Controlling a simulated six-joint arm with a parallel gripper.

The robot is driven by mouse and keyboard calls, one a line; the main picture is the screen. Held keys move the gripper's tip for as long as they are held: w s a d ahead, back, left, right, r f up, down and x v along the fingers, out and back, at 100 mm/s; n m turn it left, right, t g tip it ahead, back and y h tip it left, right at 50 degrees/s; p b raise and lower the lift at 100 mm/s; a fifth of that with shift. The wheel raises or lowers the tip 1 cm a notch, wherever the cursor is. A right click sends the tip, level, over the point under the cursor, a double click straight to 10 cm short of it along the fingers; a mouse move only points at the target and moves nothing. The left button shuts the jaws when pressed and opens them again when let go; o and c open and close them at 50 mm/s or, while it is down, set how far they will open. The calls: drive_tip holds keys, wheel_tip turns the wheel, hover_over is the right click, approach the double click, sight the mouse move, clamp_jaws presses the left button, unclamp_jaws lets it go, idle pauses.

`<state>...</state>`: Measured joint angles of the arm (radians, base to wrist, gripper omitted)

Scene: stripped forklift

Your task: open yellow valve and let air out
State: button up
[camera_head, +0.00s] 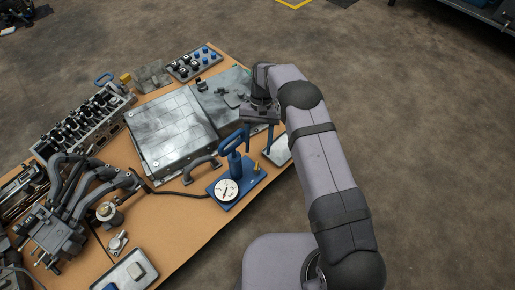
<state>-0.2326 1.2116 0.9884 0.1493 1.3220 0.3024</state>
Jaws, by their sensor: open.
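A small yellow valve (257,168) stands at the right end of a blue base plate near the table's right edge. A blue hand pump (234,163) with a loop handle and a round white gauge (227,190) are on the same plate. My gripper (259,147) is above and behind the valve, pointing down, with its two blue fingers apart and nothing seen between them. The fingers look apart from the valve. The left finger is close to the pump handle in the picture; I cannot tell the depth between them.
A dark hose (178,192) runs left from the pump. A grey curved handle (202,166) and a large metal box (172,132) lie behind it. A pale tray (277,151) is to the right of the pump. Engine parts (72,205) crowd the left. The table front (190,240) has bare room.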

drive_tip(key=s+d+f+m+g+y+b, duration=0.1)
drive_tip(key=s+f, duration=0.1)
drive_tip(key=s+d+f+m+g+y+b, duration=0.1)
drive_tip(key=s+f+m+y+b, duration=0.1)
drive_tip(key=s, duration=0.1)
drive_tip(key=s+d+f+m+g+y+b, duration=0.1)
drive_tip(key=s+f+m+y+b, duration=0.1)
drive_tip(key=f, duration=0.1)
drive_tip(key=shift+s, duration=0.3)
wheel_tip(320, 180, down, 2)
drive_tip(key=s+m+y+b, duration=0.3)
drive_tip(key=m+y+b, duration=0.1)
drive_tip(key=m+y, duration=0.15)
drive_tip(key=m+t+y+b, duration=0.5)
drive_tip(key=m+t+y, duration=0.2)
drive_tip(key=t, duration=0.3)
approach(257, 165)
drive_tip(key=a, duration=0.2)
drive_tip(key=shift+w+a+f, duration=0.15)
drive_tip(key=shift+a, duration=0.25)
drive_tip(key=shift+w+a+f+b, duration=0.15)
drive_tip(key=shift+a+b, duration=0.5)
drive_tip(key=shift+a, duration=0.85)
drive_tip(key=shift+w+a+r+b, duration=0.15)
drive_tip(key=shift+a+b, duration=0.45)
drive_tip(key=shift+a, duration=0.9)
drive_tip(key=shift+w+a, duration=0.15)
drive_tip(key=shift+a, duration=0.5)
drive_tip(key=c, duration=1)
drive_tip(key=shift+c, duration=0.2)
